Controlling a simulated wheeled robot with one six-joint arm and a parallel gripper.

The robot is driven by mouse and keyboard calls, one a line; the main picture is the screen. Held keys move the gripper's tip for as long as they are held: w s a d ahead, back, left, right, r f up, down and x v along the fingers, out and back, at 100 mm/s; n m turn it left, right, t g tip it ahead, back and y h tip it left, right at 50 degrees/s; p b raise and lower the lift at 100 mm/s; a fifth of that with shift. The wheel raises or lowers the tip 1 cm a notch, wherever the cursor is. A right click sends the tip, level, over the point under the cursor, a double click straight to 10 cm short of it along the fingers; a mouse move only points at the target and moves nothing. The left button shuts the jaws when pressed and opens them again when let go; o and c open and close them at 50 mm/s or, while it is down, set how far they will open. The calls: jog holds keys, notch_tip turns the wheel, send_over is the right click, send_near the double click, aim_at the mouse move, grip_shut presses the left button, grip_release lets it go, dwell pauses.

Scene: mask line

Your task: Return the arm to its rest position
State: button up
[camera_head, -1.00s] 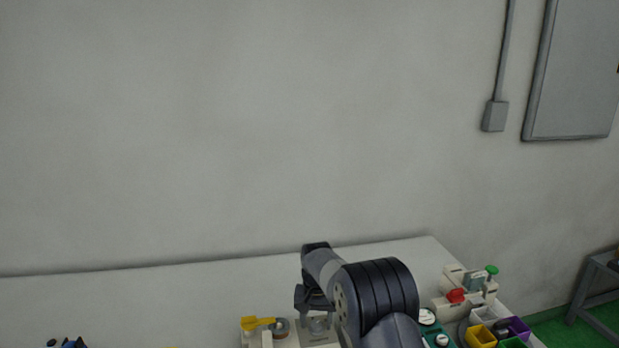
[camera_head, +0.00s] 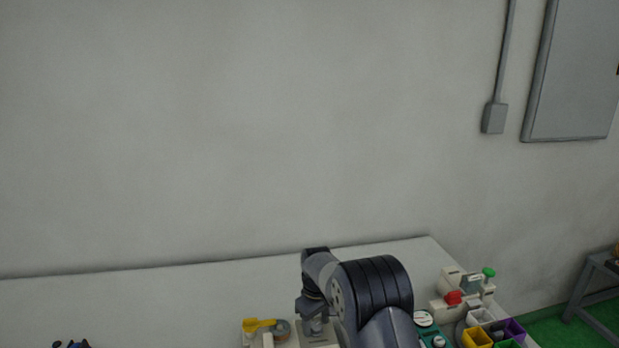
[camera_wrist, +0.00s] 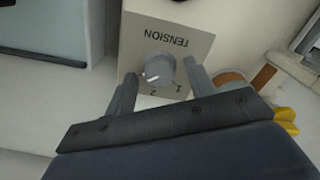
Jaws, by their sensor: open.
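My arm reaches over the white table (camera_head: 150,300) in the head view, bent down at its wrist. My gripper (camera_wrist: 160,82) shows in the wrist view with its two fingers apart. A grey round knob (camera_wrist: 160,70) with a white pointer mark stands between or just beyond the fingertips. I cannot tell whether the fingers touch it. The knob sits on a beige panel (camera_wrist: 185,35) marked TENSION, with the numbers 1 and 2 by the dial. In the head view the fingertips and the knob are hard to make out behind my wrist.
A yellow-handled part (camera_head: 262,324) stands left of my wrist. The back of the table is bare up to the wall.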

jog(key=n+p, duration=0.1)
jog(key=n, duration=0.1)
jog(key=shift+r+n, duration=0.1)
jog(key=shift+n, duration=0.3)
jog(key=shift+r, duration=0.65)
